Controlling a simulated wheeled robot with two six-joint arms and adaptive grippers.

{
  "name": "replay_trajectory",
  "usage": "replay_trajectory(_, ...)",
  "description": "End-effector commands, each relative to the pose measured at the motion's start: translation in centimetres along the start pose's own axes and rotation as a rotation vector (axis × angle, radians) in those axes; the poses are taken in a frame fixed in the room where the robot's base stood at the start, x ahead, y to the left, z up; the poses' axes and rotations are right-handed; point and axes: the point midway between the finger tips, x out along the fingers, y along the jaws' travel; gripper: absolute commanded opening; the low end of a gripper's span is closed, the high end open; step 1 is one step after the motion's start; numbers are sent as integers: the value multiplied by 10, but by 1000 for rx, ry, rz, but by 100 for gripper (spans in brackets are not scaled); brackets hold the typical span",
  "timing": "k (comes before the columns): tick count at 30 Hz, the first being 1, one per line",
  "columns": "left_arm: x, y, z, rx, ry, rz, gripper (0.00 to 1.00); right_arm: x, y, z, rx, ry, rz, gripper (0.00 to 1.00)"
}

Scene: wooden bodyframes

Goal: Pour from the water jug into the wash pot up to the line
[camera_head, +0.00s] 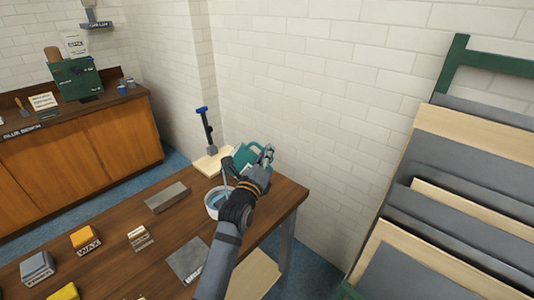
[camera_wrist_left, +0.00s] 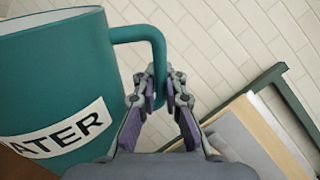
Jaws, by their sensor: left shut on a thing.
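The teal water jug (camera_head: 244,156) is tilted above the far right part of the wooden table. Its white label reads "ATER" in the left wrist view (camera_wrist_left: 55,75). My left gripper (camera_wrist_left: 160,92) is shut on the jug's handle. In the head view my left gripper (camera_head: 266,160) is partly hidden by my own wrist. The white wash pot (camera_head: 211,211) stands on the table below and left of the jug, with bluish water inside. A thin bluish streak runs between jug and pot. My forearm hides part of the pot, and I cannot make out its line. My right gripper is not in view.
A pale board with a dark, blue-topped upright tool (camera_head: 207,130) stands behind the pot. A grey bar (camera_head: 167,197), a wax block (camera_head: 86,240) and other blocks lie to the left. A rack of boards (camera_head: 450,180) stands at right.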

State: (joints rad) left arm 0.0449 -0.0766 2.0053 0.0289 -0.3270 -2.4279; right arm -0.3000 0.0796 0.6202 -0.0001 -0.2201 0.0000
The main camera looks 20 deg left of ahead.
Motion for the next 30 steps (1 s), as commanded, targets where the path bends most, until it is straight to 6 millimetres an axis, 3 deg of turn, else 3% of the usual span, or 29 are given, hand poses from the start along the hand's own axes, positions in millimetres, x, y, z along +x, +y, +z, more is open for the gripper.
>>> replay_trajectory(30,11,-5,10,-89,-14,-10,0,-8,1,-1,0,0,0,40)
